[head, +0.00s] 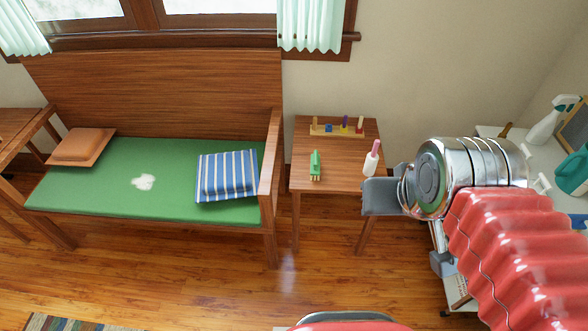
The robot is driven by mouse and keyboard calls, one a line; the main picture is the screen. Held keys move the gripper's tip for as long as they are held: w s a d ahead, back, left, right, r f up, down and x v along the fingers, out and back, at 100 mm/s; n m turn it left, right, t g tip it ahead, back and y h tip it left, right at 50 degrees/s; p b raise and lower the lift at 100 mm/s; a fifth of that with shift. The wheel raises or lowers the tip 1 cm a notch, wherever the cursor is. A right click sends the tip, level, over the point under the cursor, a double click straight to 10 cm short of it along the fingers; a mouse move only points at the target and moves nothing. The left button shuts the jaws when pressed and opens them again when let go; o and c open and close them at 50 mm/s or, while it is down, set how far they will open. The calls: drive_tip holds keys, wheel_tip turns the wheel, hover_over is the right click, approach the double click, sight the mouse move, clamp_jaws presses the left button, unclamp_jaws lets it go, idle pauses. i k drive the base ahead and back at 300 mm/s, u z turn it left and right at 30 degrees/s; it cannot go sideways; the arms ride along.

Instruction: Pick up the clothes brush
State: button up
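I cannot say for certain which thing is the clothes brush. A small green object with pale tips at its near end (315,166) lies on the wooden side table (340,147). A white roller with a pink handle (372,160) stands or leans near the table's right edge. My gripper (382,197) shows as a grey part at the end of my red and silver arm. It appears in front of the table's near right corner, apart from the green object. Its fingers are not clear, and I see nothing held in it.
A wooden board with coloured pegs (338,128) sits at the table's back. A wooden bench with a green cushion (120,190) and a striped pillow (228,175) stands left. A white surface with a spray bottle (550,120) is at right. The wooden floor ahead is clear.

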sight(315, 164)
drive_tip(key=u, duration=0.65)
drive_tip(key=i, duration=1)
drive_tip(key=u, duration=0.1)
